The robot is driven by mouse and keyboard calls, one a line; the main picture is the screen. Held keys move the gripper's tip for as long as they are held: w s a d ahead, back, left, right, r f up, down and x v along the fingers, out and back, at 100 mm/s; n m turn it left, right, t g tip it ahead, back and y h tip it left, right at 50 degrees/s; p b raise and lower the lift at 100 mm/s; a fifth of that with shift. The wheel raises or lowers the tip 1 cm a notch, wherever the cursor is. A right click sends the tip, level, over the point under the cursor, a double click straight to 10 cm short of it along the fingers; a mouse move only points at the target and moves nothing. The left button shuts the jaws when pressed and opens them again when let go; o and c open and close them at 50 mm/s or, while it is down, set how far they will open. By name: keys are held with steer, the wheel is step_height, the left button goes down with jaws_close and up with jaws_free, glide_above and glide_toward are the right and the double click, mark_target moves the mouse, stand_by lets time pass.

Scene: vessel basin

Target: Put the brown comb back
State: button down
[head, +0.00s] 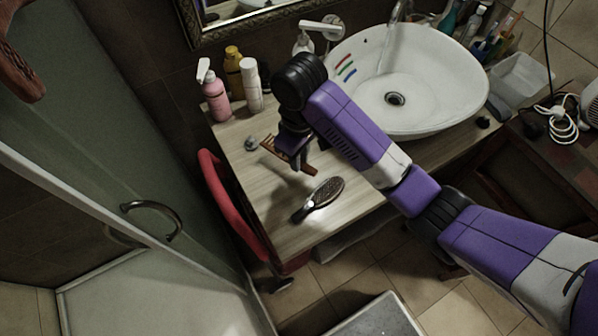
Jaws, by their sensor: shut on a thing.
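The brown comb (269,146) is held by my gripper (297,162) above the left part of the wooden counter (265,205). My gripper points down and is shut on the comb. One end of the comb, with its teeth, shows to the left of the jaws, and the other end shows to the right. The middle of the comb is hidden by the jaws. I cannot tell whether the comb touches the counter.
A dark hairbrush (322,196) lies in front of my gripper. The white basin (440,85) is to the right. A red item (226,205) hangs at the counter's left edge.

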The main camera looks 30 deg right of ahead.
mark_target(299, 176)
steer(key=shift+f+b, duration=1.7)
steer(key=shift+f, duration=0.9)
steer(key=shift+f, duration=0.1)
steer(key=shift+f, duration=0.1)
steer(key=c, duration=1.3)
jaws_free()
step_height(299, 176, up, 10)
steer(key=p, duration=0.7)
steer(key=shift+f, duration=0.1)
steer(key=shift+r, duration=1.3)
